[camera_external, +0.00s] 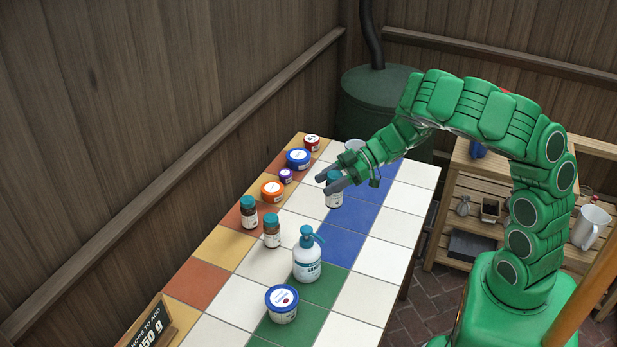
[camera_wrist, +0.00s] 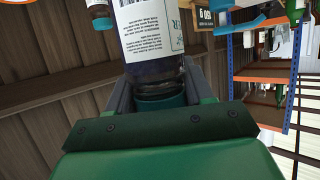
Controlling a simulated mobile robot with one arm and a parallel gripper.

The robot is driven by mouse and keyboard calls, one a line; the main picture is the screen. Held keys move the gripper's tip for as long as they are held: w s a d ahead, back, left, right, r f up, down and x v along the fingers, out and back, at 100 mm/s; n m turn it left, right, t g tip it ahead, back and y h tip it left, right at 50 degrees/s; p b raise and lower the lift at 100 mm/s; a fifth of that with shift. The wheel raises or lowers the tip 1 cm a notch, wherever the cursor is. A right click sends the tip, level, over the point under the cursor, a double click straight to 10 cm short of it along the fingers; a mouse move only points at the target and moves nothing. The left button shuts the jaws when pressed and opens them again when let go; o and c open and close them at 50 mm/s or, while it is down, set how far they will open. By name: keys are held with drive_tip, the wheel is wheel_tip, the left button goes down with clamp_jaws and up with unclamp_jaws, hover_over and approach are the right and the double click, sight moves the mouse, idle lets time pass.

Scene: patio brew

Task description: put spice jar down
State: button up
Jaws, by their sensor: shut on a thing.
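My gripper (camera_external: 329,182) is shut on a spice jar (camera_external: 334,198) over the blue tiles of the tiled table (camera_external: 402,202). The jar is small, with a teal cap and a pale label, and looks about upright. I cannot tell whether its base touches the tiles. In the wrist view, the fingers of my gripper (camera_wrist: 160,92) grip the held spice jar (camera_wrist: 150,38) at its teal cap. Two similar jars stand at the left of the table: one jar (camera_external: 249,213) near the edge and another jar (camera_external: 271,231) closer to the middle.
A white pump bottle (camera_external: 307,264) and a blue-lidded tub (camera_external: 282,306) stand nearer the camera. An orange-lidded tub (camera_external: 272,192), a purple-lidded jar (camera_external: 286,176), a blue-lidded tub (camera_external: 298,159) and a red-lidded jar (camera_external: 312,143) line the left side. White tiles right of the held jar are clear.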

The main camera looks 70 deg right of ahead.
drive_tip(key=shift+w+d+f, duration=0.25)
drive_tip(key=shift+w+f, duration=1.85)
drive_tip(key=shift+w, duration=0.4)
drive_tip(key=shift+w+d+f, duration=0.25)
drive_tip(key=shift+w+f, duration=1.9)
drive_tip(key=shift+w, duration=0.35)
drive_tip(key=shift+w+d+f, duration=0.25)
drive_tip(key=shift+w+f, duration=1.85)
drive_tip(key=shift+w, duration=0.4)
drive_tip(key=o, duration=1.1)
